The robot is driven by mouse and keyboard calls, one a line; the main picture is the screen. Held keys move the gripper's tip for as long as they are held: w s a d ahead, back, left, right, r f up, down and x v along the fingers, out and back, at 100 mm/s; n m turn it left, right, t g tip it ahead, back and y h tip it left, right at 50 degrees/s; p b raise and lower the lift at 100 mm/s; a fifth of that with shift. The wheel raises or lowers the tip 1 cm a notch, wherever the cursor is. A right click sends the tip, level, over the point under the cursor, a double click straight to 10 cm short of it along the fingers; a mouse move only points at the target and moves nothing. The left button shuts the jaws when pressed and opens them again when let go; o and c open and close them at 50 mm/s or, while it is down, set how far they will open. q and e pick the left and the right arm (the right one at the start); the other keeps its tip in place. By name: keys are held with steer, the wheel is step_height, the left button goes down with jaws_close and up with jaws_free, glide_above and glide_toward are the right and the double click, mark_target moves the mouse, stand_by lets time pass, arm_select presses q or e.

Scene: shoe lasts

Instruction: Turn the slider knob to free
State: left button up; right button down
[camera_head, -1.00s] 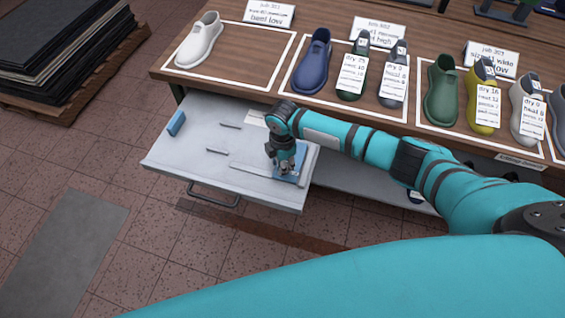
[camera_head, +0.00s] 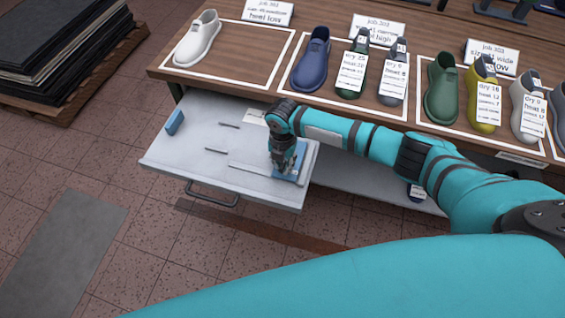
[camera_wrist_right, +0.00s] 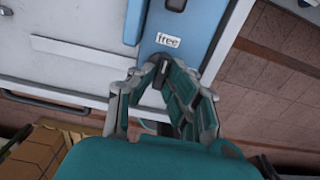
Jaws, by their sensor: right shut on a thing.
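A blue slider plate (camera_head: 288,176) lies at the right end of the pale drawer-like panel (camera_head: 180,155) under the table. In the right wrist view, the blue plate (camera_wrist_right: 185,40) carries a white label reading "free" (camera_wrist_right: 167,41). My right gripper (camera_head: 281,172) points down over the plate. In the right wrist view, my right gripper (camera_wrist_right: 162,66) is shut on a small dark knob (camera_wrist_right: 160,76) just below the label. The fingers hide most of the knob, so its pointing direction cannot be told. My left gripper is not in view.
A small blue block (camera_head: 175,122) and thin dark bars (camera_head: 229,125) lie on the panel. A handle (camera_head: 212,196) is on its front edge. Shoe lasts, such as a blue one (camera_head: 312,62), stand on the table above. A dark stack (camera_head: 60,45) sits on a pallet at the upper left.

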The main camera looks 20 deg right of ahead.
mark_target(283, 165)
steer(key=shift+r, duration=0.1)
stand_by(0.3)
steer(key=c, duration=1.4)
jaws_free()
steer(key=shift+o, duration=0.2)
step_height(283, 165, up, 12)
